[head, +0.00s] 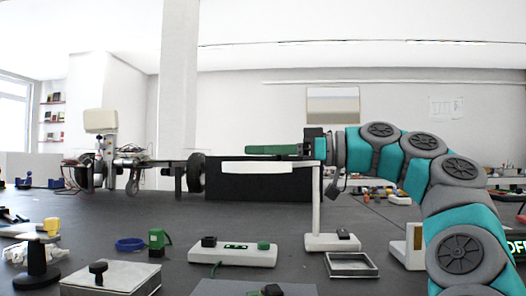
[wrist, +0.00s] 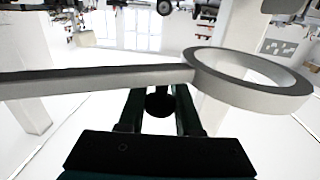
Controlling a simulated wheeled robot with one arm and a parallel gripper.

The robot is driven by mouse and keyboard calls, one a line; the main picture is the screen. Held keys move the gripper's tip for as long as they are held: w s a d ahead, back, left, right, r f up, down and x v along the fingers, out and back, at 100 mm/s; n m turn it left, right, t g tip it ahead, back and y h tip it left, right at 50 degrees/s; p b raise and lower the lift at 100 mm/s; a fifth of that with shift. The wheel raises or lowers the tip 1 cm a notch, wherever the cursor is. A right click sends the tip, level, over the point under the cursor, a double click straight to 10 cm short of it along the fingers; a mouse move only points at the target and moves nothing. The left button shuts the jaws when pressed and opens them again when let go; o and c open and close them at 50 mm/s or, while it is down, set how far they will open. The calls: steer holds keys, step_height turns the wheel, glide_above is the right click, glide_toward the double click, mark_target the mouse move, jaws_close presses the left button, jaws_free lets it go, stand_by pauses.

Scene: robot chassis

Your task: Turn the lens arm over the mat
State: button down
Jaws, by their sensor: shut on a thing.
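The lens arm shows nearly edge-on in the head view as a thin pale bar (head: 257,168) beside a white post (head: 316,205) on a white base (head: 332,242). In the wrist view its grey bar (wrist: 90,82) runs to a round open lens ring (wrist: 250,92) on the right. My gripper (head: 250,150) lies level just above the bar, fingers pointing left. In the wrist view its dark fingers (wrist: 160,100) are shut on a round dark knob (wrist: 160,104) by the bar. A flat grey panel (head: 215,287), perhaps the mat, shows at the front edge, partly cut off.
A framed grey tray (head: 350,264) lies in front of the post base. A white box with knobs (head: 232,254), a green piece (head: 159,240), a blue ring (head: 130,244) and a lidded box (head: 110,279) stand to the left. A black block (head: 260,185) is behind.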

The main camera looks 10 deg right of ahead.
steer(key=shift+s+d, duration=0.1)
steer(key=c, duration=0.6)
jaws_free()
steer(key=shift+s+d+r, duration=0.1)
steer(key=shift+d, duration=0.05)
steer(key=p+v, duration=0.1)
steer(key=v, duration=0.6)
steer(key=shift+d, duration=0.25)
